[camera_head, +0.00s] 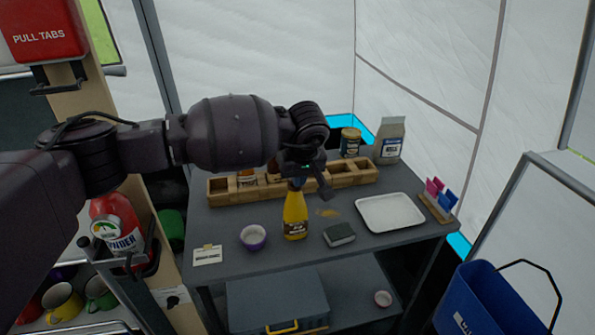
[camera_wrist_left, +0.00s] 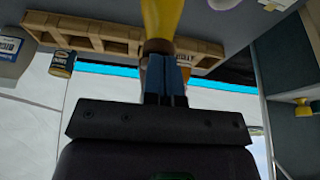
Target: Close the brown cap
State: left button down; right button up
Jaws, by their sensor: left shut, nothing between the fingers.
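A yellow bottle (camera_head: 295,215) with a dark label stands upright on the grey table (camera_head: 290,258). It also shows upside down at the top of the left wrist view (camera_wrist_left: 162,15). The brown cap (camera_wrist_left: 158,46) shows at the bottle's neck end in that view, partly behind my fingertips. In the head view the bottle's top is mostly hidden by my gripper. My left gripper (camera_head: 312,186), its blue fingers (camera_wrist_left: 166,76) together and empty, is right at the bottle's top. I cannot tell whether it touches the cap. My right gripper is not in view.
A wooden rack (camera_head: 340,182) with jars stands behind the bottle. A purple bowl (camera_head: 253,237) is to its left, a dark sponge (camera_head: 340,235) and a white tray (camera_head: 390,212) to its right. A card (camera_head: 207,256) lies at the front left. A blue bucket (camera_head: 490,300) is lower right.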

pick_arm(q)
jog(key=shift+s+f+t, duration=0.25)
jog(key=shift+f+t, duration=0.05)
jog(key=shift+f, duration=0.2)
jog(key=shift+r, duration=0.15)
jog(key=shift+r, duration=0.7)
